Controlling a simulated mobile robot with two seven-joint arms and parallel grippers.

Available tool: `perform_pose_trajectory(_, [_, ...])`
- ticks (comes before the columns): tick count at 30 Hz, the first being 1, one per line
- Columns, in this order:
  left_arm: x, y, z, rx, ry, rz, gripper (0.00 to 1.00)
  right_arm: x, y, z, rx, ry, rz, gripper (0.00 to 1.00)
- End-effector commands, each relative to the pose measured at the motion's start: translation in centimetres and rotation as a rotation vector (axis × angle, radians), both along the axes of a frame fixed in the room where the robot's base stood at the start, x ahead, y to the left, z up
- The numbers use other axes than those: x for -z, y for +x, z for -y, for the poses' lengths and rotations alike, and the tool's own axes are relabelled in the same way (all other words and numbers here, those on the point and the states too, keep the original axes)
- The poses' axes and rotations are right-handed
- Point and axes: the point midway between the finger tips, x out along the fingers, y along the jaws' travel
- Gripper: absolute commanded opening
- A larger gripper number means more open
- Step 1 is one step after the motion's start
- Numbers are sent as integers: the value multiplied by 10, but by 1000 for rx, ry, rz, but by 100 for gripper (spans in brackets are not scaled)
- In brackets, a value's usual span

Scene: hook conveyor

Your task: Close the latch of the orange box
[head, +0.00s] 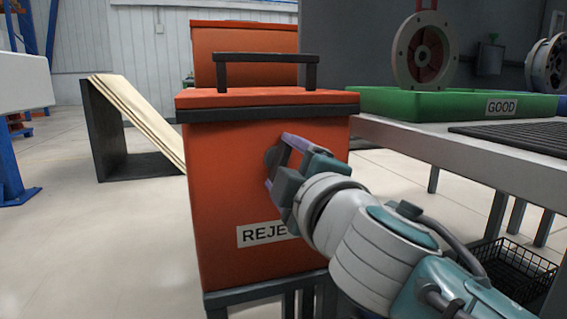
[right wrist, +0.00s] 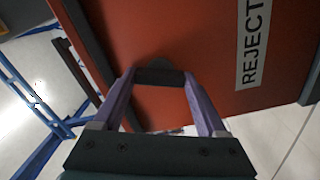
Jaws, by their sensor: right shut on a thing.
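The orange box (head: 225,190) stands in the middle of the head view, with a "REJECT" label (head: 262,235) on its front. Its lid (head: 265,97) lies flat on top and carries a dark handle (head: 266,58). My right gripper (head: 280,152) is at the upper front face of the box, coming from the right. In the right wrist view its purple fingers are shut on a dark latch (right wrist: 159,76) against the orange face. The forearm hides part of the front and the label's right end. My left gripper is not in view.
A green tray (head: 430,104) marked "GOOD" sits on the grey table (head: 400,135) at the right, with a round wheel-like part (head: 424,52) above it. A wire basket (head: 510,268) is below. A slanted wooden board (head: 135,115) stands at the left on open floor.

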Motion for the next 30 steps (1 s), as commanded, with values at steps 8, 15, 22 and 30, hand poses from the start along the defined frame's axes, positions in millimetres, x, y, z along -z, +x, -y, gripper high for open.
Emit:
perform_pose_trajectory(8, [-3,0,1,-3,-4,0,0,1,0,1,1,-203,63,19])
perform_pose_trajectory(15, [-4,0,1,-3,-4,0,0,1,0,0,1,-310,98,19])
perform_pose_trajectory(22, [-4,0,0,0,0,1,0,1,0,1,1,-354,112,19])
perform_pose_trajectory(30, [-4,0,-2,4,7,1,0,1,0,1,1,-365,116,19])
